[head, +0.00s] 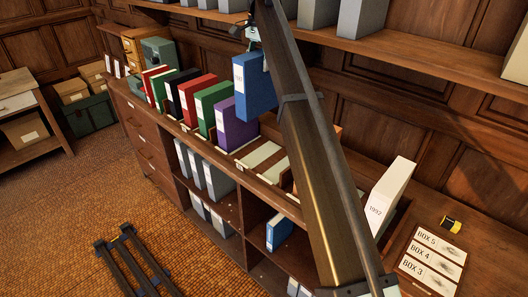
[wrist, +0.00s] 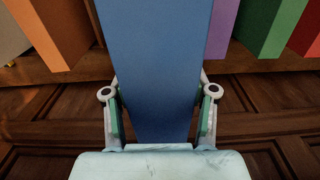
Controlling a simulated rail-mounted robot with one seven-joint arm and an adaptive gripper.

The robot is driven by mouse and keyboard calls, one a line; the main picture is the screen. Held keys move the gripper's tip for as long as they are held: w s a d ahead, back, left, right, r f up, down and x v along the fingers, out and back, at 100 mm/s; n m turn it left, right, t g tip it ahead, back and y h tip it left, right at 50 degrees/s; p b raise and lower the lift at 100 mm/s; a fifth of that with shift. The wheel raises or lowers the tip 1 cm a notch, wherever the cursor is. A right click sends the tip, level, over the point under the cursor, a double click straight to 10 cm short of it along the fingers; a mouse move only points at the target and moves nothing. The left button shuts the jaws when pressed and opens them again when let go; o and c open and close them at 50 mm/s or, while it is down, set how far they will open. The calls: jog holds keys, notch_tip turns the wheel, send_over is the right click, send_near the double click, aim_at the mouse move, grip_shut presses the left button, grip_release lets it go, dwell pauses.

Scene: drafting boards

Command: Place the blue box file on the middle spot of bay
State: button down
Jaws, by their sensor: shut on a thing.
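The blue box file (head: 254,88) hangs upright in my gripper (head: 252,40), above the counter and close to the purple file (head: 236,122). In the wrist view the blue file (wrist: 155,60) fills the middle, between the two fingers of my gripper (wrist: 158,112), which are shut on it. A bay with pale empty spots (head: 262,154) lies on the counter just right of the purple file. My arm crosses in front of the bay's right part, so I cannot tell which spot is the middle one.
Green, red and black files stand in a row left of the purple file. A white file (head: 389,196) marked 1992 stands right of my arm. Label cards (head: 434,250) and a yellow-black object (head: 451,224) lie at the right. A shelf (head: 400,52) with grey files runs above.

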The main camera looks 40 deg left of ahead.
aim_at(260, 85)
jog(key=shift+s+d+f+b, duration=0.1)
jog(key=shift+d+f+b, duration=0.05)
jog(key=shift+f+b, duration=0.2)
notch_tip(260, 85, down, 19)
jog(key=p, duration=0.2)
jog(key=shift+p, duration=0.4)
jog(key=shift+f, duration=0.2)
jog(key=shift+c, duration=1.7)
grip_release()
jog(key=shift+f, duration=0.1)
notch_tip(260, 85, up, 12)
jog(key=b, duration=0.3)
jog(key=shift+s, duration=0.1)
